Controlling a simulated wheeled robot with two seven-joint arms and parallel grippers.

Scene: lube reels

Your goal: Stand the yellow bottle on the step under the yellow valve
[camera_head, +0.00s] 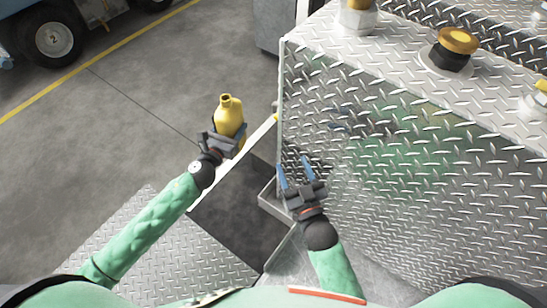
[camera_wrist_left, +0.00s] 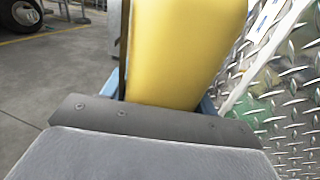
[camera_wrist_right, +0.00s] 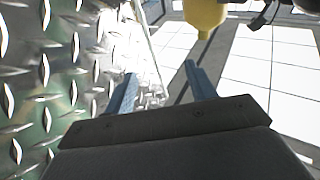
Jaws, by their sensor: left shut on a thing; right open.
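The yellow bottle (camera_head: 229,116) is held up in the air left of the diamond-plate cabinet, its neck toward the top of the picture. My left gripper (camera_head: 222,145) is shut on it; the bottle fills the space between the fingers in the left wrist view (camera_wrist_left: 185,50). It also shows at the top of the right wrist view (camera_wrist_right: 205,14). My right gripper (camera_head: 296,172) is open and empty beside the cabinet's side. A yellow-topped black fitting (camera_head: 455,46) stands on the cabinet top; I cannot tell whether it is the yellow valve. I cannot make out which surface is the step.
The diamond-plate cabinet (camera_head: 400,130) fills the right side. A small metal tray or ledge (camera_head: 274,207) lies low beside it, near my right gripper. A diamond-plate platform (camera_head: 120,240) is at lower left. Grey floor (camera_head: 120,130) is open at left, with a blue vehicle behind.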

